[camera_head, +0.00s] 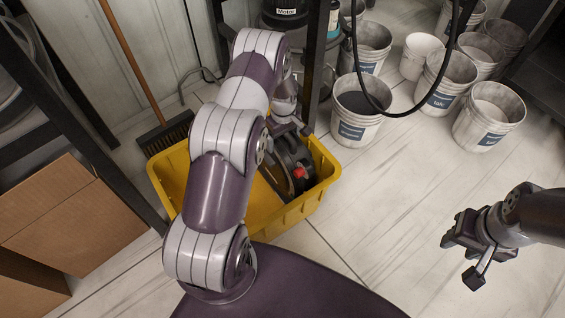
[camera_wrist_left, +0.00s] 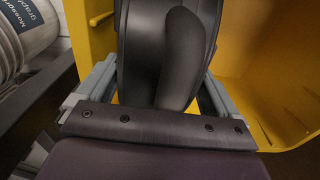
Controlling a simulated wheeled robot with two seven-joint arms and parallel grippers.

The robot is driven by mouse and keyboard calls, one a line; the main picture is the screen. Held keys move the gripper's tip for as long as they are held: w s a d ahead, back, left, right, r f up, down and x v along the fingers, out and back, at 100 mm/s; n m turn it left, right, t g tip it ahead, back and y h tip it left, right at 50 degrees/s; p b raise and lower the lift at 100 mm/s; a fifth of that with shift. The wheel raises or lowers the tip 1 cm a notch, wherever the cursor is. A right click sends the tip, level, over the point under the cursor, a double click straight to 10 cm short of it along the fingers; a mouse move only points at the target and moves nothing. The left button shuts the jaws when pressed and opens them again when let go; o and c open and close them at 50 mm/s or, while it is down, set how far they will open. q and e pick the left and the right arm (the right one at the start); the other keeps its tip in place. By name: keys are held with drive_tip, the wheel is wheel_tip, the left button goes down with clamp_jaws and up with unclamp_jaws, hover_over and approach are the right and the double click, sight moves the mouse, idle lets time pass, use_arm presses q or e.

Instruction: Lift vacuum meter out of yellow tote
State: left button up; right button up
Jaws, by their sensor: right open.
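The vacuum meter (camera_head: 297,160), a dark round housing with a red knob, sits in the right part of the yellow tote (camera_head: 322,187). My left arm reaches over the tote, and my left gripper (camera_head: 290,128) is at the meter's upper end. In the left wrist view the meter's black housing (camera_wrist_left: 165,50) stands between the two grey fingers, close to both. Whether the fingers press on it cannot be told. My arm hides part of the tote. My right gripper (camera_head: 459,262) is open and empty, over the floor at the right.
Several grey buckets (camera_head: 357,118) with blue labels stand behind and right of the tote. A black hose (camera_head: 362,75) hangs above them. A broom (camera_head: 165,132) is behind the tote, and cardboard boxes (camera_head: 60,215) are at left. The floor right of the tote is clear.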

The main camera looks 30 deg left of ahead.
use_arm(q)
drive_tip(key=c, duration=0.4)
drive_tip(key=shift+o, duration=0.2)
drive_tip(key=shift+r, duration=0.15)
wheel_tip(320, 180, up, 33)
drive_tip(key=p, duration=2.2)
drive_tip(key=shift+p, duration=0.3)
drive_tip(key=shift+w, duration=0.1)
